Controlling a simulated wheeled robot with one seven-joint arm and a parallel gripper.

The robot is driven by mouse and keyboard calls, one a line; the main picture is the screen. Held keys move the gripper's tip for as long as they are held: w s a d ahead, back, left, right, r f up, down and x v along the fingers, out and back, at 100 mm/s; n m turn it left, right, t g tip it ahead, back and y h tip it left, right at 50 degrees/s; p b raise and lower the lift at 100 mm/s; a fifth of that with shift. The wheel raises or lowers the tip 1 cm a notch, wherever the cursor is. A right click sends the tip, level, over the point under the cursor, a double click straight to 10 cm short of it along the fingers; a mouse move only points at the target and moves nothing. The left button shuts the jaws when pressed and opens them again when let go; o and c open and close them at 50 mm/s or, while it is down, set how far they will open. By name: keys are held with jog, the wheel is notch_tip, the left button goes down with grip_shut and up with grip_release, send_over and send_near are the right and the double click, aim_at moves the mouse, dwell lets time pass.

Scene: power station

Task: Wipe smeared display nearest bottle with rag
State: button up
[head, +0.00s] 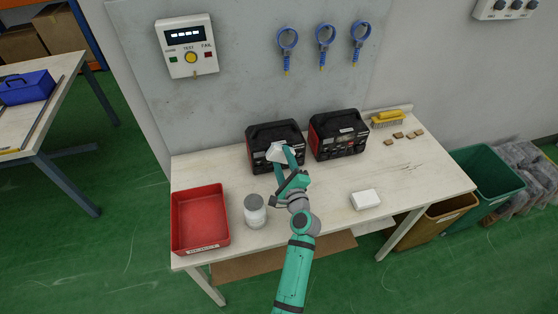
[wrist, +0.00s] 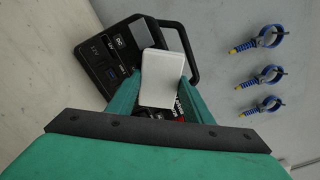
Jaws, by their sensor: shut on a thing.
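My gripper (head: 283,158) is shut on a white rag (head: 275,150), held at the front of the left black power station (head: 262,132). The wrist view shows the rag (wrist: 163,78) between the two teal fingers (wrist: 160,98), over part of that station (wrist: 98,48). A plain grey panel on it, perhaps the display (wrist: 142,32), shows just beyond the rag; whether the rag touches it I cannot tell. A second black and red power station (head: 338,136) stands to the right. The bottle (head: 255,212), pale with a grey lid, stands in front of the left station.
A red bin (head: 200,187) stands at the table's left end. A white block (head: 365,199) lies front right. A yellow-handled brush (head: 387,118) and several small brown pieces (head: 398,135) lie back right. Blue looped tools (head: 324,38) hang on the wall panel beside a tester (head: 187,45).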

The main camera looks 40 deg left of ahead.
aim_at(270, 159)
jog(key=w+d, duration=0.2)
jog(key=shift+w+d, duration=0.15)
jog(key=shift+w, duration=0.25)
jog(key=shift+s, duration=0.1)
jog(key=shift+s+a, duration=1.2)
jog(key=shift+s, duration=0.2)
jog(key=shift+s+a, duration=1.35)
jog(key=v, duration=0.6)
